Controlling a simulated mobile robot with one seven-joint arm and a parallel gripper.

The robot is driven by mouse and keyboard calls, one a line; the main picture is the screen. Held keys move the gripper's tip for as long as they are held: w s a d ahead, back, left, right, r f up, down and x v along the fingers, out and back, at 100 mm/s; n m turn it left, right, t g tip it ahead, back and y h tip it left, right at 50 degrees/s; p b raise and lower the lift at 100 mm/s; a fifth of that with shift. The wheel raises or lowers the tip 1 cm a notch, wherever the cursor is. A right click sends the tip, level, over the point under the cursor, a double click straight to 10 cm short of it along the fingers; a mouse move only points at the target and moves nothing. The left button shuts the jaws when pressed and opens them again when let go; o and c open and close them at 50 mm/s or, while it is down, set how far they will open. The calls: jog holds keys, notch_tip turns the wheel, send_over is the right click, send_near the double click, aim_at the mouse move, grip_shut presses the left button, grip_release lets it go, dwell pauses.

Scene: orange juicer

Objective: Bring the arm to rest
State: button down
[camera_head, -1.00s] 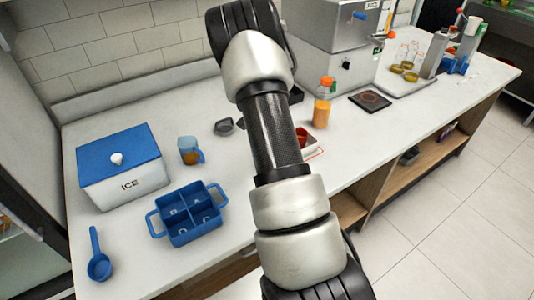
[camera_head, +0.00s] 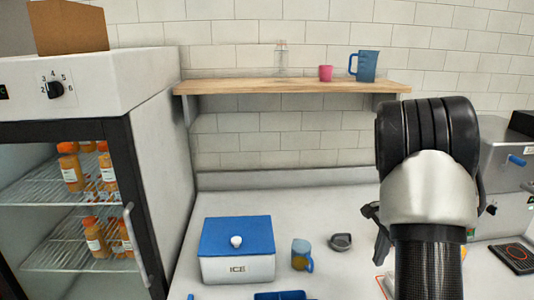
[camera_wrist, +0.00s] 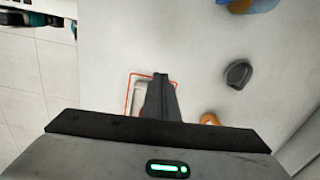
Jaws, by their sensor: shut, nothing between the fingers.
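My arm rises at the right of the head view, and my gripper (camera_head: 380,240) shows only partly behind it, above the counter (camera_head: 345,215). In the wrist view my gripper's dark fingers (camera_wrist: 160,98) are together with nothing between them. They point down over the counter and cover part of a red-outlined square (camera_wrist: 128,92). How far they are above it is hard to tell.
An ice box (camera_head: 237,268), a mug with orange contents (camera_head: 301,254) and a small dark dish (camera_head: 341,242) stand on the counter. A shelf (camera_head: 290,87) is on the wall. A glass-fronted fridge (camera_head: 150,215) stands left. A juicer (camera_head: 503,165) is right.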

jog(key=s+a+r+n+t+p, duration=0.1)
jog(key=s+a+r+n+p, duration=0.1)
jog(key=s+a+r+n, duration=0.45)
jog(key=s+a+r+n+t+p, duration=0.25)
jog(key=a+r, duration=0.45)
jog(key=r, duration=0.7)
jog(key=s+a+r+n+t+p, duration=0.1)
jog(key=s+a+r+n, duration=0.2)
jog(key=s, duration=0.4)
jog(key=s+a+r+n+p, duration=0.2)
jog(key=s+a+r+n, duration=0.2)
jog(key=s, duration=0.3)
jog(key=shift+s+a+n+t, duration=0.25)
jog(key=shift+a+n+t, duration=0.15)
jog(key=shift+n, duration=0.1)
